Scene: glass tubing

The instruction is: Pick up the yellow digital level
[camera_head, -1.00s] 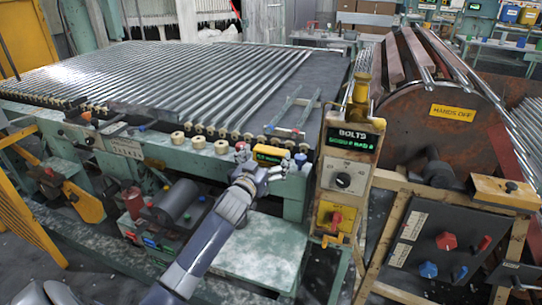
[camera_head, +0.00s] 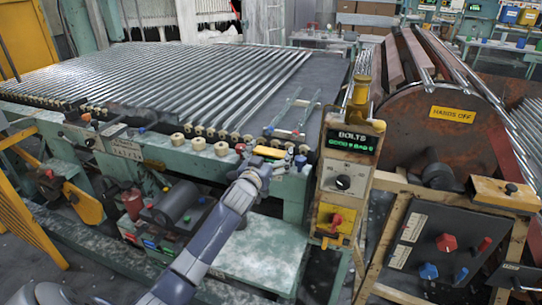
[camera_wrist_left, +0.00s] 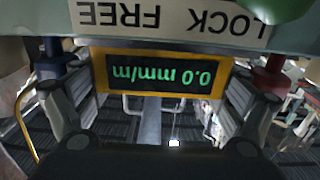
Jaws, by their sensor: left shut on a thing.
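The yellow digital level (camera_head: 268,151) is at the front edge of the green machine, left of the BOLTS panel. My left gripper (camera_head: 270,160) is shut on it and hides most of its front. In the left wrist view the level (camera_wrist_left: 103,76) is a yellow frame around a dark display with green "0.0 mm/m", seen upside down. The fingers of my left gripper (camera_wrist_left: 160,92) stand at its two ends. I cannot tell whether the level still touches the machine. My right gripper is not in view.
The green machine's table (camera_head: 320,70) carries rows of glass tubes (camera_head: 200,75). Round cream knobs (camera_head: 199,144) line its front edge, left of the level. The BOLTS panel (camera_head: 350,141) stands close on the right. A label reading "LOCK FREE" (camera_wrist_left: 170,15) is just beyond the level.

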